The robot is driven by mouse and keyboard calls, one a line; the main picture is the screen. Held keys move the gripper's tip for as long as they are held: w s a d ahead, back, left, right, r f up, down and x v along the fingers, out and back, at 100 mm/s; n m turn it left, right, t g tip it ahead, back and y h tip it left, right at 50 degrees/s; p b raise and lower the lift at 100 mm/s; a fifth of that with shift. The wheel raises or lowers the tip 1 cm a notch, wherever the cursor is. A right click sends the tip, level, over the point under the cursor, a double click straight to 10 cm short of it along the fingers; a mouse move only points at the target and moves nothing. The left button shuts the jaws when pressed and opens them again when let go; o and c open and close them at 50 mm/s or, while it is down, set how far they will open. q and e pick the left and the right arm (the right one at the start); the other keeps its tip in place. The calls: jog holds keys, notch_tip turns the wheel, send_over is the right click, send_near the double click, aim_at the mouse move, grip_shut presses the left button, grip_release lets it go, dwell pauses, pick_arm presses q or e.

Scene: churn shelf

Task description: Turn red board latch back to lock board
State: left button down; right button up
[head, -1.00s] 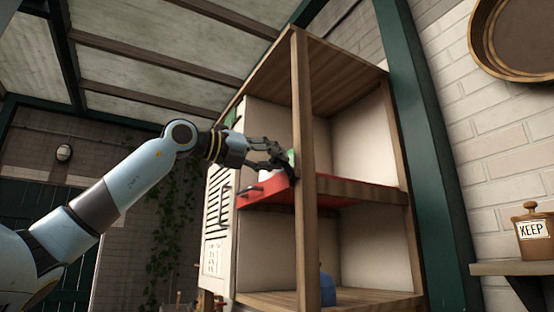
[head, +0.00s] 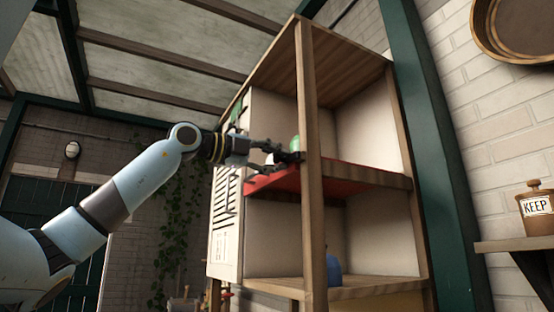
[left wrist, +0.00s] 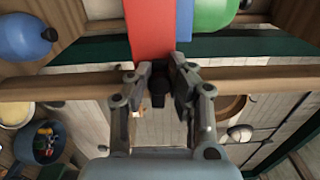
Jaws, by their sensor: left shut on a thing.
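The red board (head: 275,182) lies as the middle shelf of the wooden cabinet. It also shows in the left wrist view (left wrist: 151,35), running away from my fingers. A small dark latch piece (left wrist: 158,88) sits at its near end, by the wooden rail. My left gripper (head: 288,157) is at the front of the board, beside the front post. In the left wrist view my left gripper (left wrist: 160,82) has its fingertips around the dark piece, shut on it. The fingers partly hide the piece, and its exact turn is hard to tell. My right gripper is not in view.
A green object (head: 295,142) stands on the board behind my fingers, with a pale one beside it. The wooden front post (head: 312,220) stands close to the right of the gripper. A blue object (head: 332,262) is on the lower shelf. A KEEP jar (head: 536,204) stands at the right.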

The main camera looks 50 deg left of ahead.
aim_at(276, 155)
pick_arm(q)
jog(key=shift+f+n, duration=0.25)
jog(key=shift+n, duration=0.25)
jog(key=c, duration=1.2)
grip_release()
jog(key=shift+a+f, duration=0.1)
jog(key=shift+o, duration=0.2)
notch_tip(276, 155, up, 10)
